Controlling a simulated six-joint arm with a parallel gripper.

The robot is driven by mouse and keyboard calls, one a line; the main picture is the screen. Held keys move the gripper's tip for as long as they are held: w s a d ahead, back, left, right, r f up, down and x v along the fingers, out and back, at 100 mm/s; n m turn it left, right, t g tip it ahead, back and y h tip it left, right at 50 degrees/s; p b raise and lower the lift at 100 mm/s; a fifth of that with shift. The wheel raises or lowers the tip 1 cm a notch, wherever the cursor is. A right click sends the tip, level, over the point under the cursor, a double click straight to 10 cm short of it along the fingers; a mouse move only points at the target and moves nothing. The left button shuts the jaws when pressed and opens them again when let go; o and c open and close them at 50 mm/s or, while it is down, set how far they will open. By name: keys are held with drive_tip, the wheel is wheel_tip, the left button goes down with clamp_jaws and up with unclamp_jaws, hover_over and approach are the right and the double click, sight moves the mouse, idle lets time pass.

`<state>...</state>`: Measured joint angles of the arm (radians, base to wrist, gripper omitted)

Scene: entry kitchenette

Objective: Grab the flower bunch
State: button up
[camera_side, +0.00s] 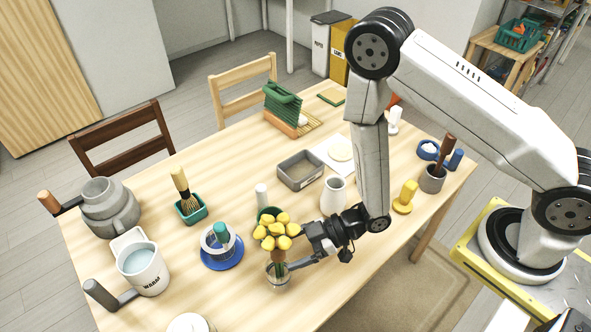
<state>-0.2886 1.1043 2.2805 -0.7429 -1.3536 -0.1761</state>
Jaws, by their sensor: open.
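The flower bunch (275,231) has several yellow heads and stands upright in a small clear glass vase (278,275) near the front middle of the table. A brown band shows around its stems below the heads. My gripper (296,250) is level with the stems, reaching in from the right. Its jaws are open. One finger shows just below the heads and the other lower by the vase's rim. I cannot tell whether either finger touches the stems.
A white jug (333,196) stands close behind my gripper. A blue saucer (222,262) with a cup lies left of the flowers, and a white mug (142,266) stands farther left. A grey tray (300,170) is behind. Bare tabletop (335,285) lies at the front right.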

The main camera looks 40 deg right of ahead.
sight(279, 256)
drive_tip(key=shift+x, duration=1.85)
clamp_jaws()
